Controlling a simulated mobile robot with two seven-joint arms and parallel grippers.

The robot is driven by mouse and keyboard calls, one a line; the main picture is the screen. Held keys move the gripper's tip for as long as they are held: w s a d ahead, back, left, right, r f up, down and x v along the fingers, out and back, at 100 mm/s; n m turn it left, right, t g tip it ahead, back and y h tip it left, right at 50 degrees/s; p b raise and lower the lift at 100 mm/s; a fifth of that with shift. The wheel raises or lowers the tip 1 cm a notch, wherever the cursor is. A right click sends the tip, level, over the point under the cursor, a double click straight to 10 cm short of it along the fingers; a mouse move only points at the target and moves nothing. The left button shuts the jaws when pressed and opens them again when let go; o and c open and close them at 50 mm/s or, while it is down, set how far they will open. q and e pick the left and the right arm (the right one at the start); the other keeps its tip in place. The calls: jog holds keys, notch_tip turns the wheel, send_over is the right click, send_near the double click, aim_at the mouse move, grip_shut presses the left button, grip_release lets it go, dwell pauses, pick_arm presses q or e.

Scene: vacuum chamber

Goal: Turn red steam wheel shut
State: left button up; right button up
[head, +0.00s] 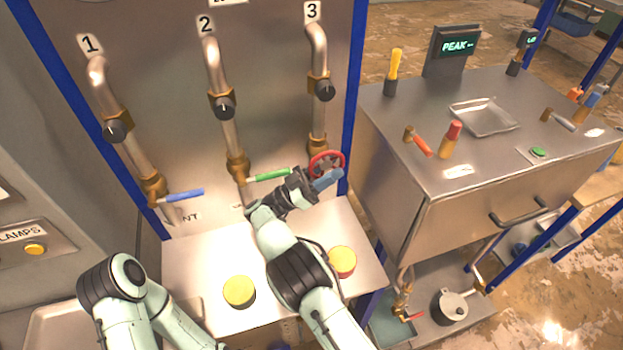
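The red steam wheel (338,156) is on the brass valve at the foot of pipe 3, at the right side of the steel panel. My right gripper (326,181) is just below the wheel in the picture, and its tip covers the wheel's lower part. I cannot tell whether it touches the rim or is in front of it, nor whether its fingers are open or shut. My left arm bends at the lower left, and its gripper is out of view.
Pipes 1 and 2 have a blue lever (184,195) and a green lever (272,174). A steel bench (385,110) with tools and a tray (484,117) stands to the right of the panel's blue post (357,70).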

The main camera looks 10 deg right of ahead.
jog(key=v, duration=1.2)
jog(key=shift+a+f+b, duration=0.2)
jog(key=shift+a+b, duration=0.15)
jog(key=shift+b, duration=0.05)
jog(key=shift+s, duration=0.15)
